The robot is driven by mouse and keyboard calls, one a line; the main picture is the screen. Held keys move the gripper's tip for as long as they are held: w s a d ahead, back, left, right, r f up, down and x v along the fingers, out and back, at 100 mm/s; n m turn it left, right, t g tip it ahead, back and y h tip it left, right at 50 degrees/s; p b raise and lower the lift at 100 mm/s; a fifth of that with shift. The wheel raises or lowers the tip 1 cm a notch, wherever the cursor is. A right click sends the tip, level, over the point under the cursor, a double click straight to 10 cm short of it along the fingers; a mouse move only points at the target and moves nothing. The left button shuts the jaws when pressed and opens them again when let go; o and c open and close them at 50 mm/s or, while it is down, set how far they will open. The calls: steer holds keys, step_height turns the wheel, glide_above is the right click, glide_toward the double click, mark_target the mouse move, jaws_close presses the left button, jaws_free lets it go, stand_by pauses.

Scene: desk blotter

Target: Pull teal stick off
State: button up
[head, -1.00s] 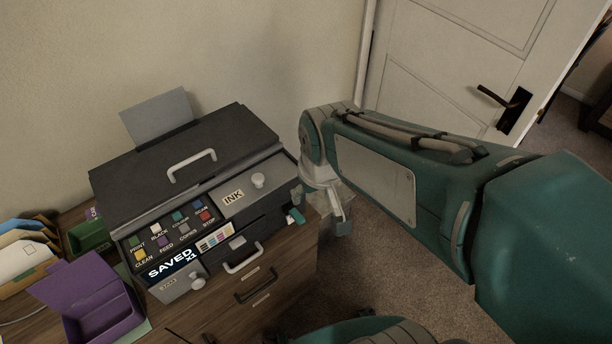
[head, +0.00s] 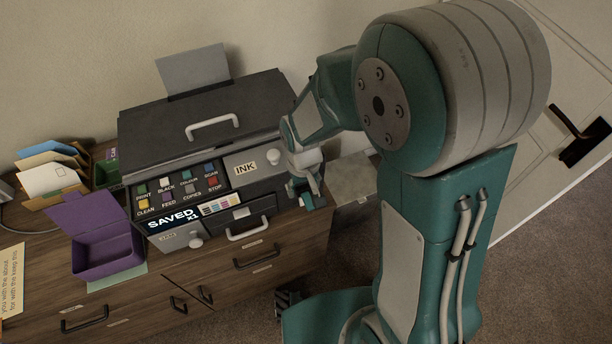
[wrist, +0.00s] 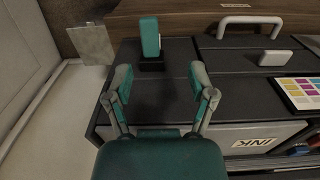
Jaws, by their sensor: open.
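The teal stick (wrist: 149,38) stands out of a black slot (wrist: 151,65) on the printer's front face (wrist: 225,88), in the wrist view. My gripper (wrist: 161,75) is open and empty, with its two fingers spread apart below the stick in that view. The stick lines up with the gap between the fingers, nearer the left one, and neither finger visibly touches it. In the head view my gripper (head: 307,193) is at the right front corner of the printer (head: 190,122). There it is hard to tell the stick from the teal finger parts.
A white drawer handle (wrist: 250,21) and a pale tab (wrist: 275,58) stick out to the right of the slot in the wrist view. The INK door has a pale knob (head: 272,155). A purple box (head: 104,240) stands left of the printer. Floor is open at the right.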

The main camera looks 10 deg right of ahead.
mark_target(310, 202)
steer(key=f, duration=0.1)
steer(key=d+f, duration=0.1)
steer(key=f, duration=0.1)
steer(key=d+f, duration=0.1)
steer(key=f, duration=0.1)
steer(key=shift+d+f, duration=0.1)
steer(key=shift+f, duration=0.65)
steer(key=shift+a+f, duration=0.15)
steer(key=shift+a, duration=0.6)
steer(key=shift+d, duration=0.45)
jaws_close()
